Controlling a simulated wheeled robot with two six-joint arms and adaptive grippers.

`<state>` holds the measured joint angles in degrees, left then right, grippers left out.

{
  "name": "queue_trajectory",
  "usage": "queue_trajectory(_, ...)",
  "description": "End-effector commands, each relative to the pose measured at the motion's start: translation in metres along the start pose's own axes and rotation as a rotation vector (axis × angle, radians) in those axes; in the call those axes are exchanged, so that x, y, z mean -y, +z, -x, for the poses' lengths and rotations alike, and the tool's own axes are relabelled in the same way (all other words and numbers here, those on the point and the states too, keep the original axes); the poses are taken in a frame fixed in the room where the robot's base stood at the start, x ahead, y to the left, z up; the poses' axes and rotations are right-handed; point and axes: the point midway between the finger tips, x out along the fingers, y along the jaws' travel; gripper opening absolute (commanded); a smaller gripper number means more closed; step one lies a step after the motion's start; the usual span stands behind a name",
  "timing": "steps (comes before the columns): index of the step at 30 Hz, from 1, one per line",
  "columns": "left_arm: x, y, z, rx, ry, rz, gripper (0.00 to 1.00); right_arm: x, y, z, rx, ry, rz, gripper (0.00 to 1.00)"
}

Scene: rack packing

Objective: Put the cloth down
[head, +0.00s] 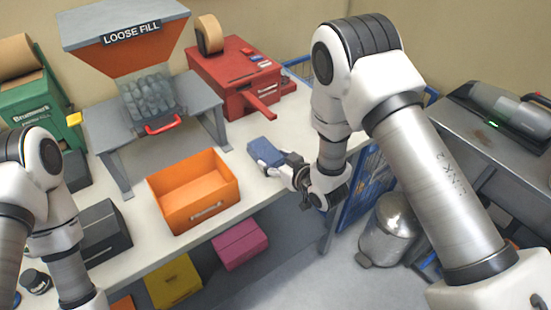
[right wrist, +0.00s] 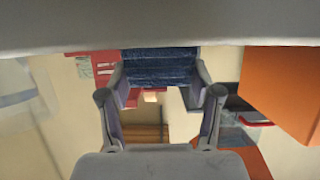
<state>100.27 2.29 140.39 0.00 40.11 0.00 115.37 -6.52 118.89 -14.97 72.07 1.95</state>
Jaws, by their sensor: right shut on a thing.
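A folded dark blue cloth (head: 263,151) is held at the front of the white bench, to the right of the orange box. My right gripper (head: 275,168) is shut on its near end. In the right wrist view the cloth (right wrist: 158,66) spans between the two fingertips (right wrist: 158,80), with ribbed layers showing. I cannot tell whether the cloth touches the bench top. My left arm enters at the left edge, and its gripper is not in view.
An open, empty orange box (head: 218,205) stands left of the cloth. Behind are a loose-fill dispenser (head: 150,55) and a red machine (head: 228,75). The white bench (head: 312,125) is clear right of the cloth. A metal bin (head: 390,228) stands on the floor at right.

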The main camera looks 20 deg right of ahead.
Motion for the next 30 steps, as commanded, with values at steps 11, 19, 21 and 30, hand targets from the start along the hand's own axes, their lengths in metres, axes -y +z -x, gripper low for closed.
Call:
queue_trajectory(11, 0.0, 0.0, -0.004, 0.0, 0.0, 0.0, 0.0, 0.0, 0.004, -0.002, -0.001, 0.0, 0.0, 0.71)
queue_trajectory(19, 0.0, 0.0, -0.003, 0.0, 0.0, 0.0, 0.0, 0.0, 0.003, -0.001, -0.001, 0.0, 0.0, 0.89)
queue_trajectory(21, 0.0, 0.0, -0.003, 0.0, 0.0, 0.0, 0.0, 0.0, 0.003, -0.001, -0.001, 0.0, 0.0, 0.89)
queue_trajectory(30, 0.0, 0.0, -0.013, 0.0, 0.0, 0.0, 0.0, -0.001, 0.003, 0.035, 0.002, 0.002, -0.003, 0.89)
